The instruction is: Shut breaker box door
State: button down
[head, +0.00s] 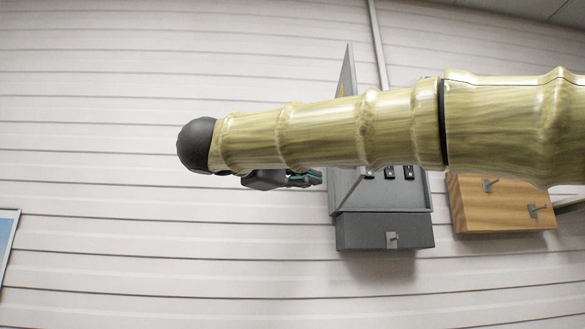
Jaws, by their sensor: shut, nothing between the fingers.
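The grey breaker box (400,197) is mounted on the wall right of centre, with several black breaker switches showing in its open front. Its door (347,75) stands open at the left side, seen nearly edge-on, with a yellow mark on it. My arm crosses in front and hides the middle of the door and the upper part of the box. My gripper (306,178) is shut and empty, pointing right. It is just left of the door's lower part in the picture; I cannot tell whether they touch.
A dark grey box (365,233) with a small latch sits directly below the breaker box. A wooden box (500,215) with metal latches is to the right. A grey conduit (378,40) runs up the wall. A framed picture (8,245) is at far left; the wall between is clear.

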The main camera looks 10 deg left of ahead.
aim_at(349, 187)
jog(key=w+d, duration=0.1)
jog(key=w+d+p, duration=0.1)
jog(key=d, duration=0.1)
jog(key=w+d+p, duration=0.1)
jog(key=d, duration=0.1)
jog(key=shift+d+r, duration=0.1)
jog(key=shift+d, duration=0.1)
jog(key=shift+w+d, duration=0.1)
jog(key=shift+d, duration=0.05)
jog(key=shift+d+f, duration=0.1)
jog(key=shift+f, duration=0.1)
